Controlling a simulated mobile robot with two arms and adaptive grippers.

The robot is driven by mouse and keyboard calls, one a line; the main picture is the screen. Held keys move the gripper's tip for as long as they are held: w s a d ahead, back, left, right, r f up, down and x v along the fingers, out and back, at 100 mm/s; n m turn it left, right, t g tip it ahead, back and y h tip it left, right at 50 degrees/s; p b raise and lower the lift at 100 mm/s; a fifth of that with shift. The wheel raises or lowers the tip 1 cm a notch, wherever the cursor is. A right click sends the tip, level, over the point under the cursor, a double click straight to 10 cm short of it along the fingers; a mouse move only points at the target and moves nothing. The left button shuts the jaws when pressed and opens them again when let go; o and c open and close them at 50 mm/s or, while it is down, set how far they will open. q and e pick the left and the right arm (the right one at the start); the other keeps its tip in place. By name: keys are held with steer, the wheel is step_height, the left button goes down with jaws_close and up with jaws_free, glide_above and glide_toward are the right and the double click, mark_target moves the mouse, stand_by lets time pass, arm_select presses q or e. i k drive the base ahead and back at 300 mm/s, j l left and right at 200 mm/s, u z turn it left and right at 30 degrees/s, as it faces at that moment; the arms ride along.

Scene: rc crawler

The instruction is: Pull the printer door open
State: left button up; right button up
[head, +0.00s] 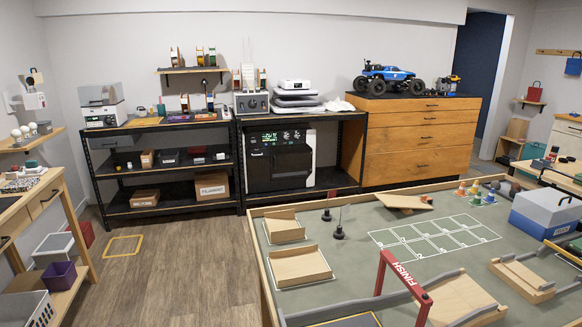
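The printer (309,155) is a boxy white and black machine on the lower shelf of the black rack by the back wall. Its dark front door (280,168) looks closed, though it is small at this distance. A panel with green lit markings (284,136) sits across its upper front. A small light mark near the door's upper left may be a handle; I cannot tell. Neither of my grippers is in view.
Open wooden floor (180,270) lies before the racks, with a yellow floor outline (123,246). The crawler course table (262,285) fills the right foreground, its far edge near the printer. A wooden workbench (62,215) stands left. A wooden drawer cabinet (415,140) stands right of the printer.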

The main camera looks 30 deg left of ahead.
mark_target(291, 161)
steer(key=j+u, duration=0.45)
steer(key=i+j+u, duration=0.35)
steer(key=i+j, duration=0.2)
steer(key=j, duration=0.2)
steer(key=i+j+u, duration=0.35)
steer(key=i+j, duration=0.25)
steer(key=i+j+u, duration=0.35)
steer(key=i, duration=0.4)
steer(key=i+z, duration=0.1)
steer(key=i, duration=0.5)
steer(key=i+j+z, duration=0.15)
steer(key=i, duration=0.45)
steer(key=i+z, duration=0.1)
steer(key=i, duration=0.55)
steer(key=i+j+z, duration=0.1)
steer(key=i+j, duration=0.15)
steer(key=i, duration=0.3)
